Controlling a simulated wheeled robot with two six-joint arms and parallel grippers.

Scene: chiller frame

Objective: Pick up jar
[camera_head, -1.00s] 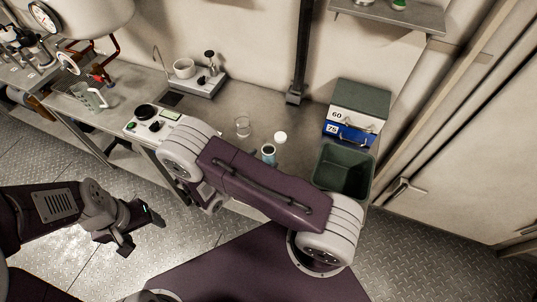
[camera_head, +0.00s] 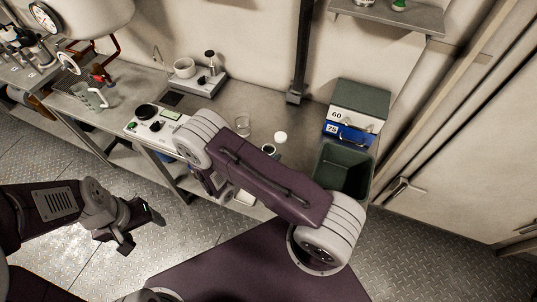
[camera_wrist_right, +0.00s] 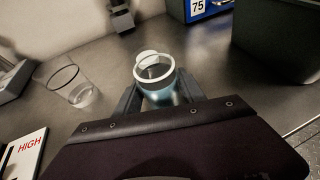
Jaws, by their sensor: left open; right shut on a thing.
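An open jar (camera_wrist_right: 157,85) with a pale rim and bluish body stands upright between the fingers of my right gripper (camera_wrist_right: 160,94) in the right wrist view. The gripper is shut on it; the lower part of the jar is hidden. In the head view only the jar's top (camera_head: 269,150) shows past my right arm, which hides the right gripper. I cannot tell whether the jar touches the bench. My left gripper (camera_head: 143,229) is open and empty, away from the bench at lower left.
A white round lid (camera_head: 281,136) lies just behind the jar. A clear glass beaker (camera_head: 242,126) stands to its left. A dark green bin (camera_head: 326,177) and stacked boxes marked 60 and 75 (camera_head: 353,118) are on the right. A hotplate device (camera_head: 198,86) stands at the back.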

